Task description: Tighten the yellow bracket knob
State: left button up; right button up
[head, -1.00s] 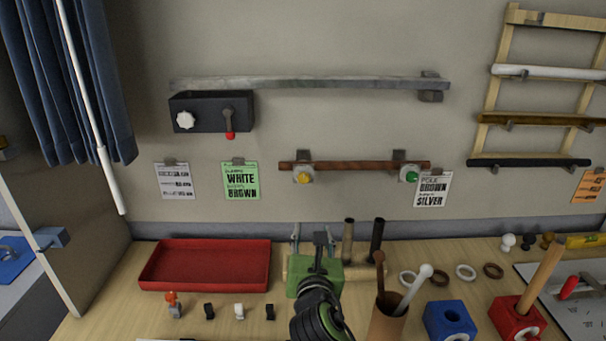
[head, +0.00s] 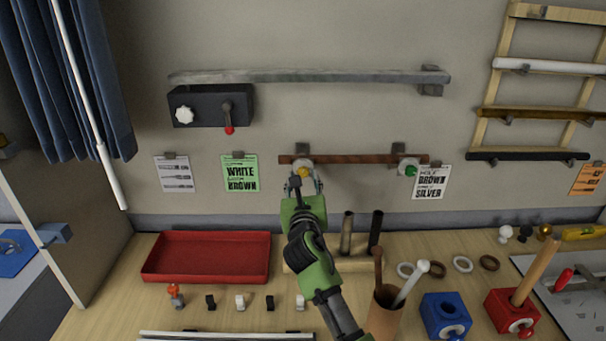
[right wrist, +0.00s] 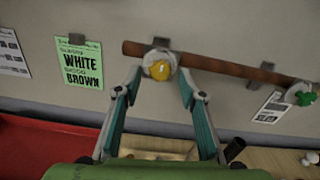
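The yellow knob (head: 304,171) sits on a pale round bracket at the left end of a brown rod (head: 355,159) on the wall. My right gripper (head: 304,184) is raised just below and in front of it. In the right wrist view the open fingers (right wrist: 160,82) stand one on each side of the yellow knob (right wrist: 159,70), with gaps showing between them and the knob. A green knob (head: 410,171) is on the bracket at the rod's right end. My left gripper is not in view.
A grey rail (head: 310,80) and a dark box (head: 212,106) with a white knob are higher on the wall. Below are a red tray (head: 207,279), a brown cup (head: 385,320) with rods and a blue block (head: 445,330). The wall around the knob is mostly clear.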

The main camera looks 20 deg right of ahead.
jog(key=shift+x, duration=1.05)
grip_shut()
